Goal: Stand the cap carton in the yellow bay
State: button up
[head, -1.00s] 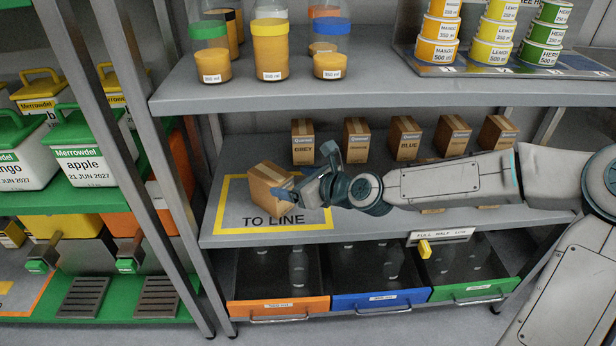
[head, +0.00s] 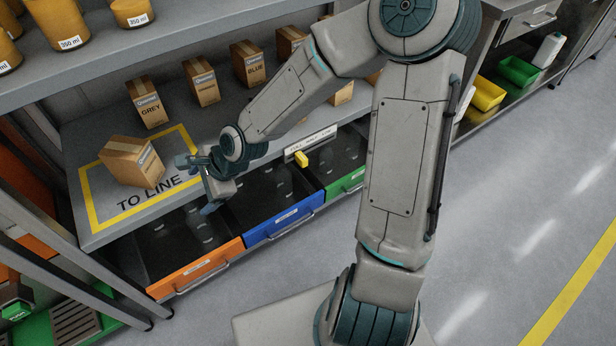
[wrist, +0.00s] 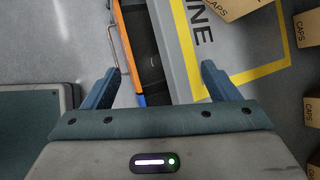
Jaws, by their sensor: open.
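The cap carton (head: 132,160) is a brown taped box resting inside the yellow-outlined bay (head: 95,215) marked TO LINE on the shelf. It sits at an angle to the outline and hides part of the back line. I cannot tell for sure which of its faces is down. In the wrist view a carton with a CAPS label (wrist: 232,6) is cut by the top edge, beside the yellow line (wrist: 258,77). My gripper (head: 196,183) is open and empty, to the right of the carton and apart from it, near the shelf's front edge. Its fingers (wrist: 160,82) are spread with nothing between them.
Several cartons stand in a row behind, among them GREY (head: 148,102) and BLUE (head: 250,64). Below are bins with orange (head: 195,266), blue (head: 283,222) and green fronts. An upper shelf (head: 120,45) with jars overhangs. The floor at right (head: 520,210) is clear.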

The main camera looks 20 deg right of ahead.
jog(key=s+d+f+n+g+h, duration=0.1)
jog(key=s+d+n+h, duration=0.3)
jog(key=d, duration=0.3)
jog(key=s+d+r+n+g+h, duration=0.1)
jog(key=s+d+r+n+h, duration=0.1)
jog(key=s+d+r+n, duration=0.9)
jog(key=d+r+n, duration=0.1)
jog(key=d, duration=0.1)
jog(key=shift+d+h, duration=0.35)
jog(key=shift+h, duration=0.05)
jog(key=shift+w, duration=0.1)
